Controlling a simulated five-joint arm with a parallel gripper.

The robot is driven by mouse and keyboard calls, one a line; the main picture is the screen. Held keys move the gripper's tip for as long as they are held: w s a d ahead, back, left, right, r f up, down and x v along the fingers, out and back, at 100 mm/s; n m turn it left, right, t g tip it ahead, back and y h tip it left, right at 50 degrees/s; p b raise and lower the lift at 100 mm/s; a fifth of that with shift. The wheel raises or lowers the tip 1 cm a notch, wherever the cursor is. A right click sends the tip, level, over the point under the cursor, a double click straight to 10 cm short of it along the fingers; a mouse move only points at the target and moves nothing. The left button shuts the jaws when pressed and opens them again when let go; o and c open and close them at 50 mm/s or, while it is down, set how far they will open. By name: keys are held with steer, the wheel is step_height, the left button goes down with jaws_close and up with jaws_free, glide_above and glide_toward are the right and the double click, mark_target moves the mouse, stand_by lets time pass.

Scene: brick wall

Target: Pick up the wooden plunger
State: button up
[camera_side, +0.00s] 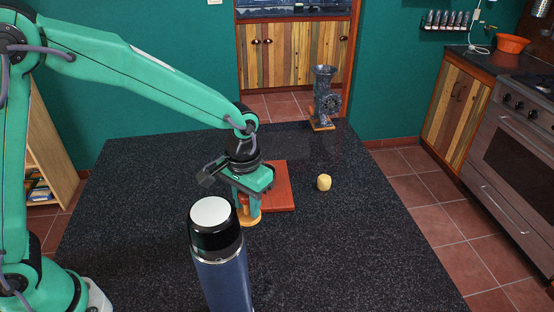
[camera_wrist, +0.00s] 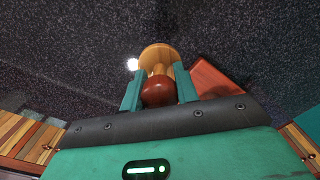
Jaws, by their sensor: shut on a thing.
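The wooden plunger (camera_wrist: 159,54) has a pale round wooden disc and a dark red-brown knob (camera_wrist: 158,92). In the wrist view my gripper (camera_wrist: 159,82) has its two green fingers on either side of the plunger, shut on it near the knob. In the side view the plunger's pale disc (camera_side: 249,219) shows below my gripper (camera_side: 247,203), at the dark countertop. I cannot tell whether the disc touches the countertop. The upper part of the plunger is mostly hidden by my fingers there.
A red board (camera_side: 280,188) lies right beside the plunger. A blue flask with a black and silver top (camera_side: 222,275) stands in front. A small yellow ball-like item (camera_side: 323,182) lies to the right. A dark grinder (camera_side: 325,95) stands at the back. The countertop's right side is clear.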

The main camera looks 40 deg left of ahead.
steer(key=shift+r, duration=1.05)
steer(key=shift+o, duration=0.8)
steer(key=shift+c, duration=1.3)
steer(key=shift+w, duration=0.35)
steer(key=w+a+r, duration=0.1)
steer(key=w+a, duration=0.3)
steer(key=w, duration=0.3)
steer(key=w+a+r, duration=0.1)
steer(key=w+a, duration=0.3)
steer(key=w, duration=0.4)
steer(key=shift+w+r, duration=0.3)
steer(key=shift+r, duration=0.05)
steer(key=shift+a+f, duration=0.1)
steer(key=shift+f, duration=0.05)
